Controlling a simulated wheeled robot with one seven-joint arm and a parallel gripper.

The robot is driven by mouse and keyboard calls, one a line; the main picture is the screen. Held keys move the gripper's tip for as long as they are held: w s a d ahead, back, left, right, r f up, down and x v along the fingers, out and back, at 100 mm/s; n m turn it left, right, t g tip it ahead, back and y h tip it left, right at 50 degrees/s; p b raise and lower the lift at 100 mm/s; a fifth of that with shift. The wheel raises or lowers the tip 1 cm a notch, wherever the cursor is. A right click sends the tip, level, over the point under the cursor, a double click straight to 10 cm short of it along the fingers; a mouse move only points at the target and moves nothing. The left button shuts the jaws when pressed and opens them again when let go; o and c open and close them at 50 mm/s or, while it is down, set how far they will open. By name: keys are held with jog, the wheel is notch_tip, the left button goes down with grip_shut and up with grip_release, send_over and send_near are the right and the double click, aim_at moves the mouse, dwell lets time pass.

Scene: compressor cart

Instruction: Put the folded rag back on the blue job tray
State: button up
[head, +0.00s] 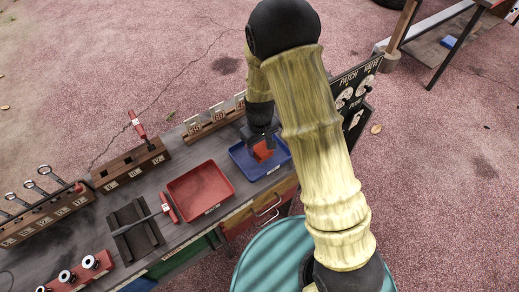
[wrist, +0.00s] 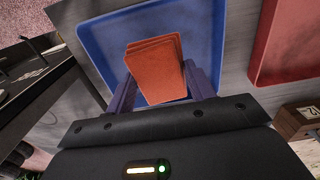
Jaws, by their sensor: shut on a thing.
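The folded rag (wrist: 155,68) is orange-red and layered. In the wrist view it sits between the two fingers of my gripper (wrist: 160,90), which is shut on it. The blue job tray (wrist: 105,40) lies directly beyond and around the rag in that view. In the head view the rag (head: 263,152) shows over the blue tray (head: 279,170), with my gripper (head: 262,142) above it and partly hiding it. I cannot tell whether the rag touches the tray floor.
A red tray (head: 201,188) stands left of the blue tray and looks empty. Wooden racks with tools (head: 130,168) line the cart's back and left. A dark valve panel (head: 356,95) stands to the right. A teal round top (head: 275,255) is in front.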

aim_at(260, 147)
notch_tip(260, 147, down, 3)
jog(key=shift+w+d+f, duration=0.1)
jog(key=shift+w+f, duration=0.05)
jog(key=shift+d, duration=0.1)
jog(key=shift+f, duration=0.1)
jog(key=o, duration=0.9)
jog(key=shift+o, duration=0.2)
notch_tip(260, 147, up, 12)
jog(key=shift+r, duration=0.2)
